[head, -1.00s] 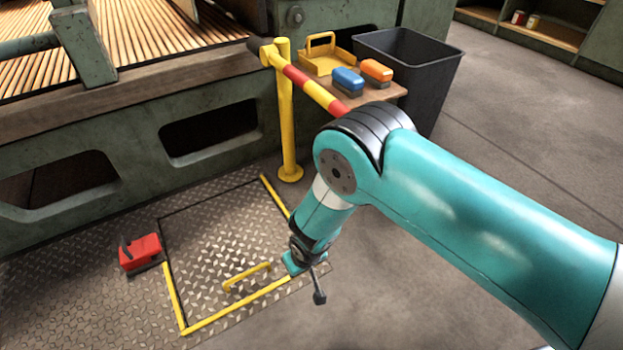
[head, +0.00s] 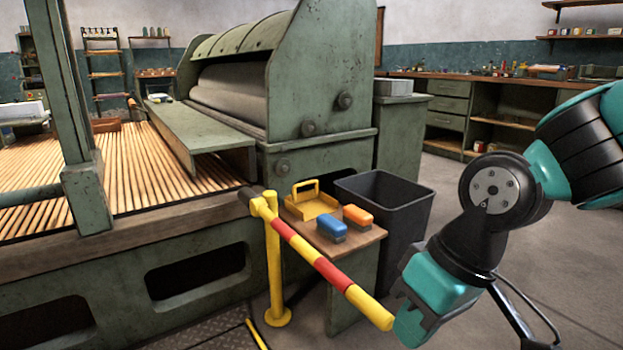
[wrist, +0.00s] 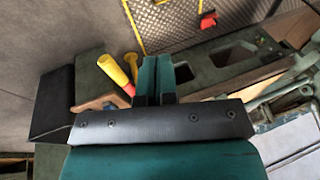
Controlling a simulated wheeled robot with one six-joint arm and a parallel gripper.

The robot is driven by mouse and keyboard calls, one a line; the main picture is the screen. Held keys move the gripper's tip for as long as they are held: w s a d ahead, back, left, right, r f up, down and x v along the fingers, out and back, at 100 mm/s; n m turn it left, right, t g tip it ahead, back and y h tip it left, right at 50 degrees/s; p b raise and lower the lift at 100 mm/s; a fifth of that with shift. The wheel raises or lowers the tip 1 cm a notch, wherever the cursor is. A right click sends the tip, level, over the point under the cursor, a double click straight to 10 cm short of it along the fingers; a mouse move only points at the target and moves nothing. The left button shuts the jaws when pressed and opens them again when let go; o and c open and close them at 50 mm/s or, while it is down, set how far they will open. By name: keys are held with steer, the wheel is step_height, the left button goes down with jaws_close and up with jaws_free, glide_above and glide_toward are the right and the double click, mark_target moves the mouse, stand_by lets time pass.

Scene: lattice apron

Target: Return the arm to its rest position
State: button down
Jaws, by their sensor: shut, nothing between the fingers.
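My gripper (wrist: 155,66) shows in the wrist view with its teal fingers together and nothing between them. In the head view my arm is folded up at the right side, with the gripper end (head: 412,322) hanging low. That end is close to the tip of the red and yellow striped bar (head: 335,273) in the picture; I cannot tell whether they touch. The gripper holds nothing.
The bar sits on a yellow post (head: 273,275). Behind it, a small bench (head: 352,255) carries a blue block (head: 331,228), an orange block (head: 357,216) and a yellow tray (head: 313,207). A dark bin (head: 405,225) stands beside it. A red object (wrist: 208,20) lies on the floor plate.

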steer(key=s+d+r, duration=0.3)
steer(key=s+r, duration=0.1)
steer(key=s, duration=0.3)
step_height(320, 180, up, 38)
steer(key=p, duration=3.8)
steer(key=shift+d+f+p, duration=0.2)
steer(key=shift+p, duration=0.2)
